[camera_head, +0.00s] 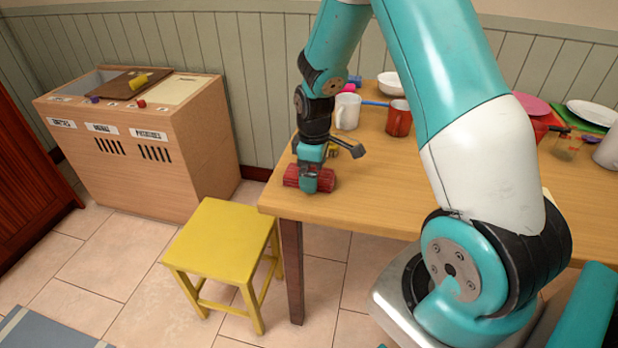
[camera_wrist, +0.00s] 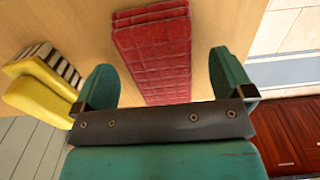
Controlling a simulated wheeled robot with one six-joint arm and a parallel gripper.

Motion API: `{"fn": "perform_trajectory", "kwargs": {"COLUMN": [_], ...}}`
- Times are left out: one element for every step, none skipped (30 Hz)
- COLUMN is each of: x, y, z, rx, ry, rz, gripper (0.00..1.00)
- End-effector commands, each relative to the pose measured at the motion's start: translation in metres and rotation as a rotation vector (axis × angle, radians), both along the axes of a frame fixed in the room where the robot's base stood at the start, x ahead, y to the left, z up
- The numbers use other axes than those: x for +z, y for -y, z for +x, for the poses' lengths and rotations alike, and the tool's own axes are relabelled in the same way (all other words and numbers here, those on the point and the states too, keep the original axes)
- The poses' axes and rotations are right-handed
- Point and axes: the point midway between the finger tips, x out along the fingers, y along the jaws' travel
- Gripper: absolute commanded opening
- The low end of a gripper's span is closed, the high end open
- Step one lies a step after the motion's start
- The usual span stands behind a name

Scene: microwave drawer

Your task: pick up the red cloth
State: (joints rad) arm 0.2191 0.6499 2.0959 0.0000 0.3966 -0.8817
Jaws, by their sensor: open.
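The red cloth (camera_head: 293,176) lies folded near the left front corner of the wooden table (camera_head: 370,207). In the wrist view the cloth (camera_wrist: 155,52) is a long folded strip with a checked pattern, lying between the two finger pads. My gripper (camera_head: 317,184) is directly over the cloth, pointing down, with its fingers on either side of it. In the wrist view my gripper (camera_wrist: 160,80) is open, with a gap between each finger and the cloth. The near end of the cloth is hidden behind the gripper body.
A white mug (camera_head: 347,111) and a red mug (camera_head: 399,118) stand behind the gripper. A yellow stool (camera_head: 222,240) stands left of the table.

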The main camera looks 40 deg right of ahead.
Motion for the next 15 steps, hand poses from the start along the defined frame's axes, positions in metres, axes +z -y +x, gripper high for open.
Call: {"fn": "perform_trajectory", "kwargs": {"x": [-0.0067,-0.0088,-0.0107,-0.0115,-0.0119,-0.0120,-0.0119,-0.0118,-0.0117,-0.0117,-0.0116,-0.0116,-0.0116,-0.0116,-0.0115], "y": [-0.0001,0.0000,0.0001,0.0002,0.0002,0.0003,0.0003,0.0003,0.0005,0.0005,0.0005,0.0005,0.0004,0.0004,0.0004], "z": [-0.0004,-0.0003,0.0001,0.0001,0.0002,0.0002,0.0002,0.0002,0.0002,0.0002,0.0002,0.0002,0.0002,0.0002,0.0002], "rx": [0.000,0.000,0.000,0.000,0.000,0.000,0.000,-0.001,-0.001,-0.001,-0.001,-0.001,-0.001,-0.001,-0.001], "ry": [-0.003,-0.001,0.000,0.001,0.001,0.001,0.001,0.001,0.001,0.001,0.001,0.001,0.001,0.001,0.001], "rz": [0.000,0.000,0.000,0.000,0.000,0.000,0.000,0.000,0.000,0.000,0.000,0.000,0.000,0.000,0.000], "gripper": [0.99,0.99,0.99,0.99,0.99,0.99,0.99,0.99,0.99,0.99,0.94,0.85,0.78,0.71,0.62]}}
